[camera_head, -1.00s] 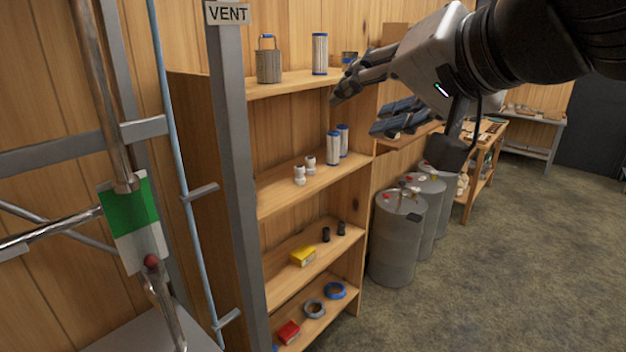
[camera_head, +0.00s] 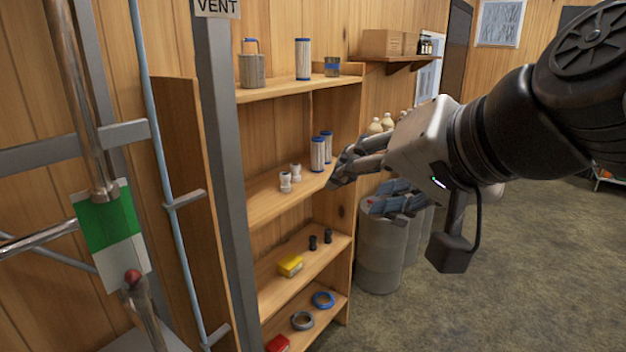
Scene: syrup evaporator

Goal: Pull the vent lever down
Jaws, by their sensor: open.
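The VENT sign (camera_head: 217,7) is at the top of a grey upright post (camera_head: 222,150), partly cut off by the frame. A thin blue-grey rod (camera_head: 158,150) runs down between plate and post. I cannot tell for sure which of these is the vent lever. My gripper (camera_head: 368,186) is at right of centre, open and empty, its fingers spread toward the left. It is well to the right of the post, apart from sign and rods.
A wooden shelf unit (camera_head: 300,94) with filters, fittings, a yellow box and tape rolls stands between the post and my gripper. Grey drums (camera_head: 380,250) stand behind my gripper. A wall shelf (camera_head: 400,60) holds boxes. Floor (camera_head: 480,300) at right is clear.

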